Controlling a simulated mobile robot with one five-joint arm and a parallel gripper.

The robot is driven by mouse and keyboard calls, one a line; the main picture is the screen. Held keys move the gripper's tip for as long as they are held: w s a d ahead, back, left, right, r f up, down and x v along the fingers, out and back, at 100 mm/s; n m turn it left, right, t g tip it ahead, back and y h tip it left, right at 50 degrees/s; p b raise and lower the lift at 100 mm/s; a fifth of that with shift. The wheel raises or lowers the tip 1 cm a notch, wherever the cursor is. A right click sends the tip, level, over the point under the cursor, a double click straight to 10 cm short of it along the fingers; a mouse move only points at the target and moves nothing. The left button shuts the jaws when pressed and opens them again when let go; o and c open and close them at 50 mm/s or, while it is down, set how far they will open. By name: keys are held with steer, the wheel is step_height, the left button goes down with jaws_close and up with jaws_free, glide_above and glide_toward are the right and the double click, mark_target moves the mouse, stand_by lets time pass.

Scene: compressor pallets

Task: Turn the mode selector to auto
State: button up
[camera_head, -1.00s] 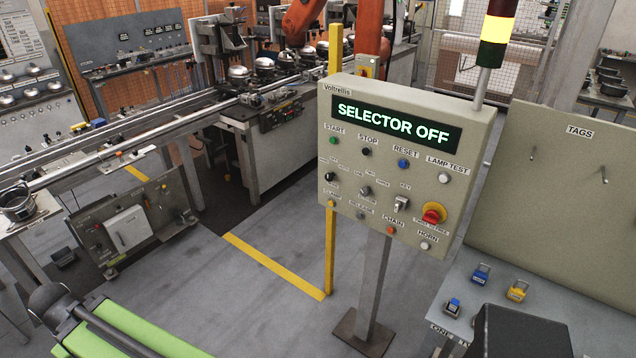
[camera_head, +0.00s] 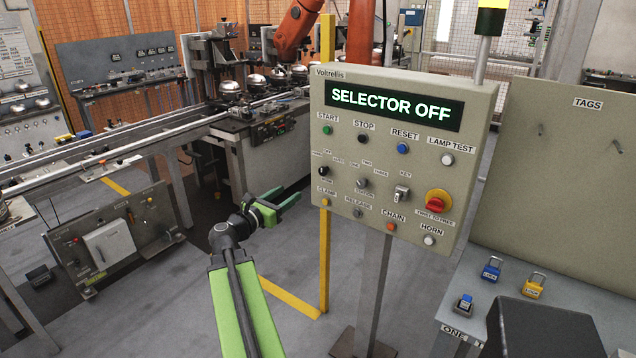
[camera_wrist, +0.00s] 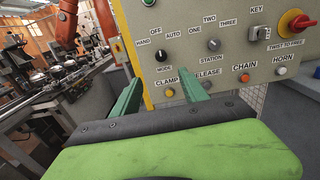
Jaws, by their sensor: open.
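The mode selector (camera_head: 323,171) is a small black knob at the left of the beige control panel (camera_head: 330,120). In the wrist view the mode selector (camera_wrist: 161,54) has the labels HAND, OFF and AUTO around it. The panel display (camera_head: 392,106) reads SELECTOR OFF. My gripper (camera_head: 290,200) is open and empty, with green fingers, left of the panel and below the knob's height. In the wrist view my gripper (camera_wrist: 165,88) has its fingers pointing toward the panel, apart from each other. The knob shows above and between them, and I see no contact.
A STATION knob (camera_head: 362,183), a key switch (camera_head: 402,194) and a red twist-to-free button (camera_head: 438,202) share the panel. A yellow post (camera_head: 325,260) stands along its left edge. A bench with padlocks (camera_head: 491,268) is at the lower right.

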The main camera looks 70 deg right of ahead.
mark_target(321, 170)
steer(key=x, duration=1.7)
steer(key=shift+d, duration=0.15)
jaws_close()
steer(key=shift+a, duration=0.2)
steer(key=shift+d+r, duration=0.1)
steer(key=shift+r, duration=0.05)
